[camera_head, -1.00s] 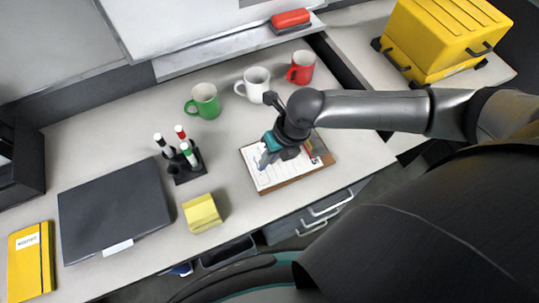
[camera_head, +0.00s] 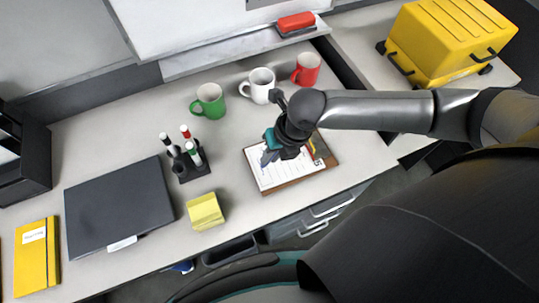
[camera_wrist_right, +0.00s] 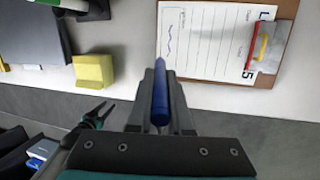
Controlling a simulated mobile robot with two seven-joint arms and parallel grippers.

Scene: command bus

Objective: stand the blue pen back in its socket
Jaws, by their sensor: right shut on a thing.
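My right gripper (camera_head: 268,157) is over the clipboard (camera_head: 290,184) in the head view. In the right wrist view it (camera_wrist_right: 161,82) is shut on the blue pen (camera_wrist_right: 160,98), which lies lengthwise between the fingers. The pen is hard to make out in the head view. The black pen holder (camera_head: 191,174) stands left of the clipboard with black-, red- and green-capped markers upright in it. Its front-left socket looks empty. My left gripper (camera_wrist_right: 102,113) seems to show at the lower left of the wrist view, too small to tell its opening.
A yellow note block (camera_head: 205,212) and a dark closed laptop (camera_head: 118,205) lie near the holder. Green (camera_head: 209,101), white (camera_head: 262,84) and red (camera_head: 307,69) mugs stand behind. Bare desk lies between holder and clipboard.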

